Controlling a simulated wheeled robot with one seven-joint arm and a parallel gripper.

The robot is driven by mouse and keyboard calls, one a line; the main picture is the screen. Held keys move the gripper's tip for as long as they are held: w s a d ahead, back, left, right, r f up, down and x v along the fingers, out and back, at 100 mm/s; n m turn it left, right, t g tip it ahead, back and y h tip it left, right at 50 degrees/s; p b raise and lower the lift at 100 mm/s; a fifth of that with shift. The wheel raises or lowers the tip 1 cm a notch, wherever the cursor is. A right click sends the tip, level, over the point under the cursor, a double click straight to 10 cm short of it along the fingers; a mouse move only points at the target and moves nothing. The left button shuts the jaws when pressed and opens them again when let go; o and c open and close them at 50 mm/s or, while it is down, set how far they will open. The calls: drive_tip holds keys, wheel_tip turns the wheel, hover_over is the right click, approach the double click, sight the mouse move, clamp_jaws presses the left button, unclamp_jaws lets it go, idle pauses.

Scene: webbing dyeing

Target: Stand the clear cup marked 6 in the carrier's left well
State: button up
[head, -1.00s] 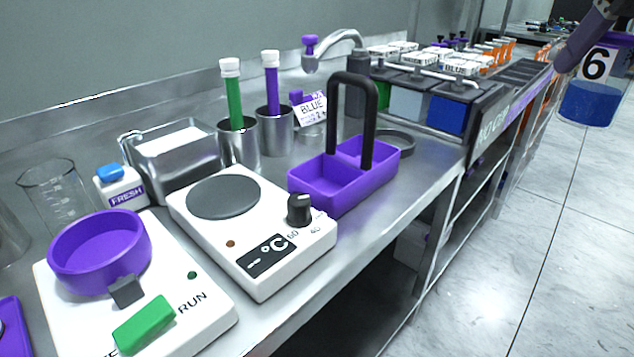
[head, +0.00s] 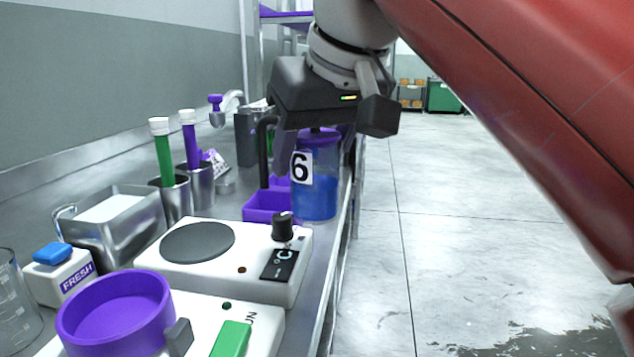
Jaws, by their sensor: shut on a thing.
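The clear cup marked 6 (head: 318,185) has a purple lid, a black 6 on a white label and blue liquid inside. It hangs upright in my gripper (head: 317,130), which is shut on it at the top. The fingertips are partly hidden. The purple carrier (head: 268,208) with its tall black handle (head: 263,155) stands on the bench just left of the cup in the head view. The cup overlaps the carrier's right side in the picture. I cannot tell whether it is over the carrier or in front of it. The carrier's wells are mostly hidden.
A white hotplate (head: 230,255) with a black knob stands in front of the carrier. Metal beakers with a green stick (head: 163,155) and a purple stick (head: 190,145) stand behind left. A steel tray (head: 115,225) is farther left. The floor right of the bench is open.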

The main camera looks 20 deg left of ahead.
drive_tip(key=w+a+p, duration=0.3)
drive_tip(key=w+a, duration=0.6)
drive_tip(key=shift+s+f+b, duration=0.15)
drive_tip(key=shift+f+b, duration=0.35)
drive_tip(key=shift+f, duration=1.25)
drive_tip(key=shift+s+f+b, duration=0.1)
drive_tip(key=shift+f+b, duration=0.35)
drive_tip(key=shift+f, duration=1.25)
drive_tip(key=shift+f, duration=0.1)
drive_tip(key=o, duration=0.8)
drive_tip(key=shift+r, duration=0.35)
drive_tip(key=p+v, duration=0.2)
drive_tip(key=v, duration=0.9)
drive_tip(key=shift+s+d+r, duration=0.15)
drive_tip(key=shift+s, duration=0.05)
drive_tip(key=shift+d, duration=0.1)
